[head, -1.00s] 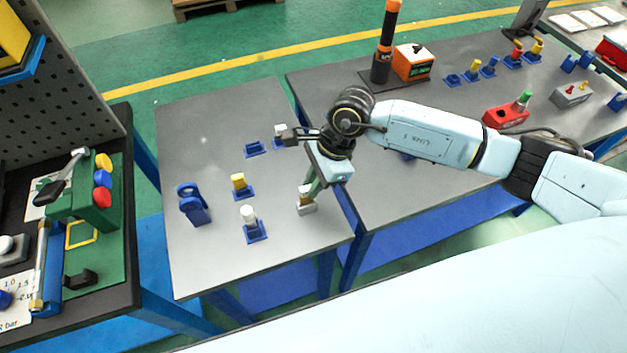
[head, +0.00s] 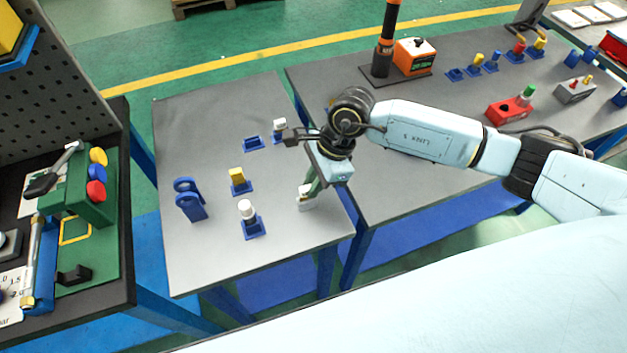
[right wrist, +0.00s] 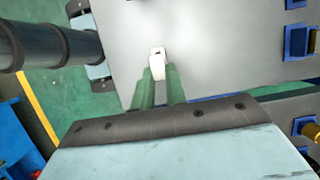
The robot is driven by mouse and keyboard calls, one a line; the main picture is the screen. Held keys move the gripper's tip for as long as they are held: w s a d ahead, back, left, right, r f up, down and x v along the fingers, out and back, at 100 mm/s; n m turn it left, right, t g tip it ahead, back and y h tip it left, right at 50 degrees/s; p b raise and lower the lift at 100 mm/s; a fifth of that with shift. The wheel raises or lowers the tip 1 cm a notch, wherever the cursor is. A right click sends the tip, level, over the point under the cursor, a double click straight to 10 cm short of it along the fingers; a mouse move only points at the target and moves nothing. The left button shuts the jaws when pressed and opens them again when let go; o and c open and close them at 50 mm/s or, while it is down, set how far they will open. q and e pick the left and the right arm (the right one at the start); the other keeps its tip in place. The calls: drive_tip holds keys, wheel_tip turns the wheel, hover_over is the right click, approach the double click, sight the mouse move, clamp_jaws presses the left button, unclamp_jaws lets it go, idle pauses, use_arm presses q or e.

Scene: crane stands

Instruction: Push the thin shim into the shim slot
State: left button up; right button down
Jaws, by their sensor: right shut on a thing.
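My right gripper (head: 308,193) has green fingers and points down at the front right of the near grey table. It is shut on a small pale piece (head: 306,204), low at the table surface. In the right wrist view the two green fingertips (right wrist: 159,74) are at this pale piece (right wrist: 158,62), which has a small dark mark at its far end. I cannot tell the thin shim apart from its slot here; the fingers hide part of the piece. My left gripper is not in view.
On the same table (head: 205,135) stand a blue stand (head: 190,200), a blue holder with a yellow block (head: 238,178), one with a white cylinder (head: 248,212), an empty blue holder (head: 253,142) and another white-topped piece (head: 280,127). Free room lies at the table's back left.

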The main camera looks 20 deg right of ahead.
drive_tip(key=shift+f+b, duration=0.6)
drive_tip(key=shift+f, duration=0.15)
drive_tip(key=c, duration=1.3)
unclamp_jaws()
drive_tip(key=shift+r, duration=0.1)
drive_tip(key=shift+c, duration=0.2)
drive_tip(key=p+v, duration=0.3)
drive_tip(key=v, duration=0.2)
drive_tip(key=v, duration=1.3)
drive_tip(key=shift+r, duration=0.2)
